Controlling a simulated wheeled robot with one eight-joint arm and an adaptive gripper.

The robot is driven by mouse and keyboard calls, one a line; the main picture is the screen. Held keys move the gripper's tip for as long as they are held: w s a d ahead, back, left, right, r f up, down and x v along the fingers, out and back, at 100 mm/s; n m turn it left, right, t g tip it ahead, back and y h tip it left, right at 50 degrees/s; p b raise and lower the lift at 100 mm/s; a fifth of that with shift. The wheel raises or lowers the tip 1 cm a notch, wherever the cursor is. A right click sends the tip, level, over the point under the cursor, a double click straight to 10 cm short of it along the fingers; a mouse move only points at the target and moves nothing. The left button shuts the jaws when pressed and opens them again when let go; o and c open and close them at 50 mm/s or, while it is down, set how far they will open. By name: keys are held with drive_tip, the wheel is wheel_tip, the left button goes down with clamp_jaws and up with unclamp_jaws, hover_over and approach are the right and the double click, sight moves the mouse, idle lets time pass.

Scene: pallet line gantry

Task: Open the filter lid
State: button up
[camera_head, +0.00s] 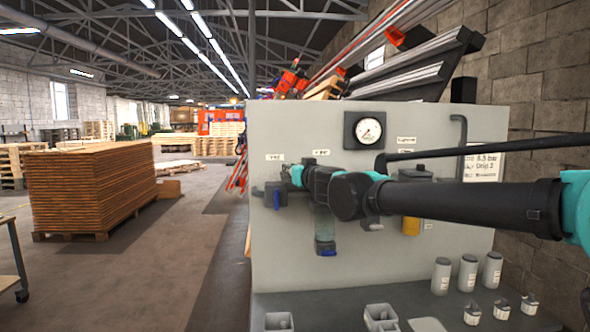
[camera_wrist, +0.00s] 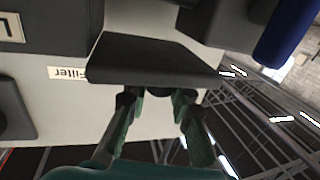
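The filter stands on the grey panel under a small label. In the head view my arm covers its top, and its clear bowl (camera_head: 323,224) shows below. The wrist view shows a dark flat flap (camera_wrist: 150,62), apparently the filter lid, beside the "Filter" label (camera_wrist: 68,73). My gripper (camera_wrist: 157,93) is at the flap's lower edge with its two fingers apart; contact is unclear. A small dark part lies between the fingertips. In the head view my gripper (camera_head: 298,176) is at the panel's upper left, partly hidden by my wrist.
The panel (camera_head: 350,265) also carries a pressure gauge (camera_head: 369,131), a blue-handled valve (camera_head: 276,198) and a yellow-bowled unit (camera_head: 411,226). Canisters (camera_head: 467,273) and grey bins (camera_head: 380,317) stand on the ledge below. Open floor lies left, before stacked boards (camera_head: 95,190).

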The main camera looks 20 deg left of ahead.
drive_tip(key=o, duration=0.5)
drive_tip(key=shift+o, duration=0.2)
drive_tip(key=v, duration=1.2)
